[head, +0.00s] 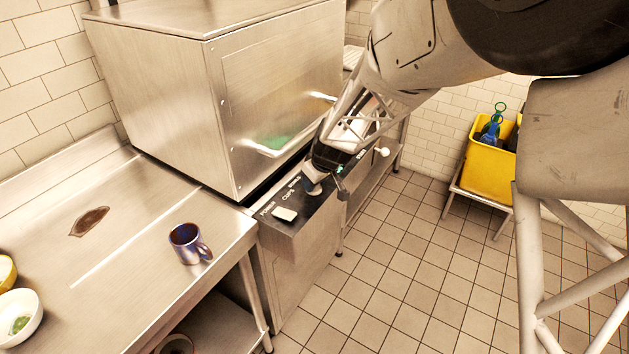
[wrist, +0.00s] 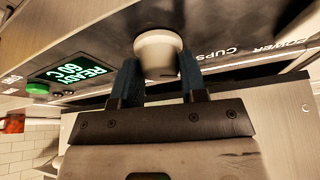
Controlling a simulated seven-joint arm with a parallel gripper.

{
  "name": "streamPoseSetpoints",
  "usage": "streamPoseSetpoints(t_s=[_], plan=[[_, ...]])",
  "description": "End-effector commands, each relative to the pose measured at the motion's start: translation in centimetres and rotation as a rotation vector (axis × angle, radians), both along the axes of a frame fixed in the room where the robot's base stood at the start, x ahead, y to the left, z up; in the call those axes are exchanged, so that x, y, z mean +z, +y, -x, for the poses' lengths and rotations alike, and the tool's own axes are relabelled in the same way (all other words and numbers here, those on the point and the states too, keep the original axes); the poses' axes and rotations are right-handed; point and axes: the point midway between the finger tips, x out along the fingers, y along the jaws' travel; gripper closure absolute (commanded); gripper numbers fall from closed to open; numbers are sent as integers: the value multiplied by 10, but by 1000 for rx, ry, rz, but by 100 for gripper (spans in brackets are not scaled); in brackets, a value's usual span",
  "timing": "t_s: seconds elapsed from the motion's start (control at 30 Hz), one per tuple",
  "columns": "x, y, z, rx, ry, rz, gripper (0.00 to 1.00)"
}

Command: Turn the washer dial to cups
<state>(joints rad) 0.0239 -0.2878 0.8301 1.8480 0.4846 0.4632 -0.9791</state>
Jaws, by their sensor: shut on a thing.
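The steel washer (head: 275,100) stands against the tiled wall, with a dark control panel (head: 316,207) along its lower front. My gripper (head: 322,178) is at this panel, and its fingers hide most of the dial in the head view. In the wrist view the pale round dial (wrist: 158,46) sits between the two dark fingers, and my gripper (wrist: 158,78) is shut on it. The word CUPS (wrist: 214,53) is printed beside the dial. I cannot tell which mark the dial points to. A lit display (wrist: 72,73) reads READY 60 C.
A white switch (head: 285,215) sits by the POWER label. A green button (wrist: 38,88) is beside the display. A blue-brown mug (head: 189,244) and a white bowl (head: 18,318) stand on the steel counter (head: 150,225). A yellow bin (head: 489,169) is at the right. The tiled floor between is clear.

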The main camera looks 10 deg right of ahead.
Motion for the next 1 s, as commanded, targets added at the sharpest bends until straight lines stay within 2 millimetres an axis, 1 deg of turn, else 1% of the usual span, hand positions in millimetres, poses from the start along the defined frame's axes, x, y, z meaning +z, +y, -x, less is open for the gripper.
streamPoseSetpoints(t_s=[0.3, 0.77, 0.8, 0.93, 0.97, 1.0], plan=[[0, -1, 0, 88, 0, 0, 84], [0, -1, 0, 104, 1, 0, 84], [0, -1, 0, 104, 1, 0, 59], [0, -1, 0, 104, 1, 0, 39], [0, -1, 0, 104, 1, 0, 37], [0, -1, 0, 104, 1, 0, 37]])
